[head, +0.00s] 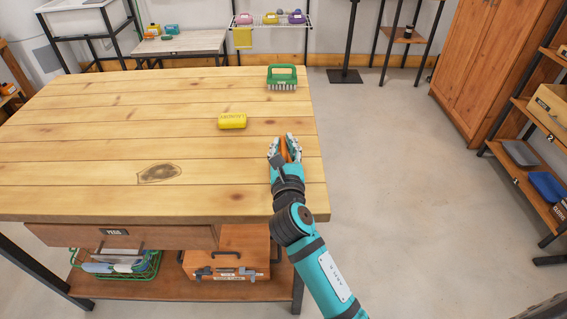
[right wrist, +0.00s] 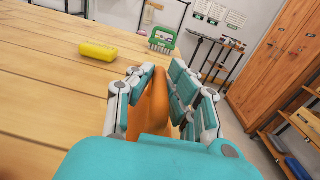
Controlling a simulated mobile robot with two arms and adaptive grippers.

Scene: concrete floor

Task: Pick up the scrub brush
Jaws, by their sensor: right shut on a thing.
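A green scrub brush (head: 282,75) with pale bristles stands near the far right corner of the wooden workbench (head: 90,130). It also shows in the right wrist view (right wrist: 162,38), beyond my fingers. My right gripper (head: 286,148) is at the bench's right side, nearer to me than the brush and apart from it. It is shut on an orange object (right wrist: 152,105), whose kind I cannot tell because the fingers partly hide it. My left gripper is not in view.
A yellow block (head: 232,121) lies on the bench, left of and beyond my right gripper. The bench top is otherwise mostly clear. A wooden cabinet (head: 478,60) and shelves stand at right.

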